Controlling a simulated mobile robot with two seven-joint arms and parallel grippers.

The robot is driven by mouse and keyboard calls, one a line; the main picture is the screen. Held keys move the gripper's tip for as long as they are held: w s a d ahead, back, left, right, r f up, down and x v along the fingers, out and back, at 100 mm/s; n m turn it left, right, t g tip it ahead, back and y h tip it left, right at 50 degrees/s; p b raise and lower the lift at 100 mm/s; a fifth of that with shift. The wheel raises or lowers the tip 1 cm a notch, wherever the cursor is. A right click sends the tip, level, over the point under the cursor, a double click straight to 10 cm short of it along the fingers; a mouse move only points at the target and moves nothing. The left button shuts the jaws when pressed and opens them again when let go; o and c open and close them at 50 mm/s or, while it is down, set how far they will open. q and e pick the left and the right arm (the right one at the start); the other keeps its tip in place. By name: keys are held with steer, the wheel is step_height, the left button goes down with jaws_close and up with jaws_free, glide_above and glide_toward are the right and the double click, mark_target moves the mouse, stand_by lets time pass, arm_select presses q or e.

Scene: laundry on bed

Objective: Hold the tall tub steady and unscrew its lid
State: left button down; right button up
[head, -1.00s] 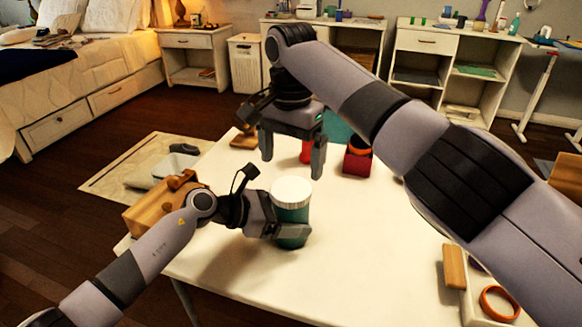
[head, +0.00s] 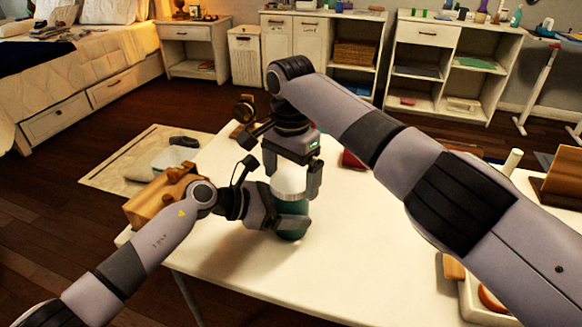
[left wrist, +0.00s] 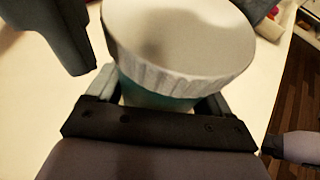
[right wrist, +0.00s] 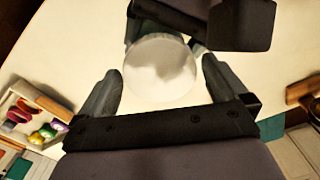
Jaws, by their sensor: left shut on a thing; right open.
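The tall tub (head: 291,222) is dark green with a white ribbed lid (head: 289,180) and stands upright on the white table. My left gripper (head: 284,222) is shut around the tub's body, below the lid. In the left wrist view the lid (left wrist: 180,45) fills the upper middle, and a finger of my right gripper shows at the upper left. My right gripper (head: 292,186) is open and points down over the lid, with a finger on either side. In the right wrist view the lid (right wrist: 160,70) lies between the open fingers (right wrist: 160,88), with gaps visible.
A wooden box (head: 160,200) stands on the table's left edge, beside my left arm. A red box (head: 352,160) is behind the tub, partly hidden by my right arm. A tray (head: 480,303) sits at the front right. The table's front middle is clear.

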steer(key=c, duration=1)
steer(key=shift+n, duration=1.7)
steer(key=o, duration=1)
